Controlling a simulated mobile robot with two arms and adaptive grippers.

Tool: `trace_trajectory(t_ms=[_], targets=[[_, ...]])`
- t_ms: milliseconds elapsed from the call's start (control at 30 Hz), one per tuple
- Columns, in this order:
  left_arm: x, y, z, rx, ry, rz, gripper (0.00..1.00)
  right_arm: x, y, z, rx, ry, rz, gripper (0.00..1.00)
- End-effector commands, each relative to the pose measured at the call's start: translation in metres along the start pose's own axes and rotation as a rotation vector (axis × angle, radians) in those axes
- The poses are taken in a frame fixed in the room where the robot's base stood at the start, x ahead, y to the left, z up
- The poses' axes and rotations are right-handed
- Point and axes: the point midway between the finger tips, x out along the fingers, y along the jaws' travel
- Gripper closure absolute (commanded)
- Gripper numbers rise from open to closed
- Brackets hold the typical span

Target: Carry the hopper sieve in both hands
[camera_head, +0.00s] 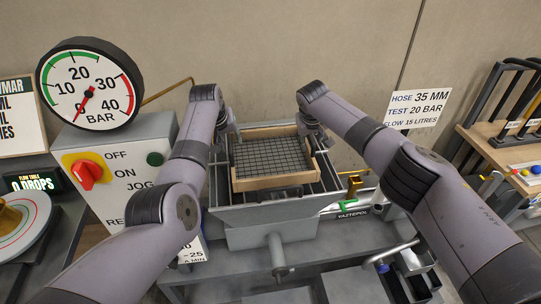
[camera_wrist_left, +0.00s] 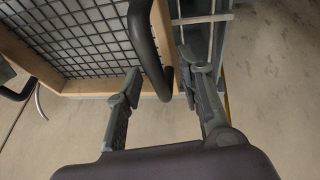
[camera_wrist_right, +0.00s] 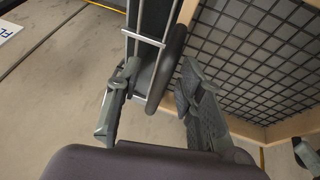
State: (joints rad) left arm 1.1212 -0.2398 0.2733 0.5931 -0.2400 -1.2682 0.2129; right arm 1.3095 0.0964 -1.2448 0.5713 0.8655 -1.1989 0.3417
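The hopper sieve (camera_head: 268,158) is a light wooden frame with a dark wire grid. It sits in the top of the grey hopper (camera_head: 268,214). In the left wrist view a dark curved handle (camera_wrist_left: 150,58) on the sieve's side lies between the fingers of my left gripper (camera_wrist_left: 160,75), which are apart. In the right wrist view another dark handle (camera_wrist_right: 172,62) lies between the spread fingers of my right gripper (camera_wrist_right: 160,75). Both grippers look open around the handles. In the head view my wrists largely hide the fingers.
A control box with a red knob (camera_head: 86,174) and a pressure gauge (camera_head: 90,85) stand at the left. A wall sign (camera_head: 418,108) and a wooden bench (camera_head: 500,150) are at the right. A brass valve (camera_head: 353,184) is close beside the hopper. The wall is close behind.

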Motion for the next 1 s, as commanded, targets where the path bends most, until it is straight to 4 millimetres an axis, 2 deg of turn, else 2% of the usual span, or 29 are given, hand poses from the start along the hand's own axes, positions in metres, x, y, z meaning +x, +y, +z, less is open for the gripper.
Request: trace_trajectory(t_ms=[267, 800, 1000], targets=[[0.0003, -0.0001, -0.0002, -0.001, 0.0, 0.0, 0.65, 0.0005, -0.0002, -0.0001, 0.0, 0.0, 0.0, 0.65], [0.0002, 0.0, -0.0002, 0.0, 0.0, 0.0, 1.0, 0.0003, 0.0, -0.0002, 0.0, 0.001, 0.0, 1.0], [0.0002, 0.0001, -0.0002, 0.0, 0.0, 0.0, 1.0, 0.0002, 0.0001, -0.0002, 0.001, 0.001, 0.0, 1.0]])
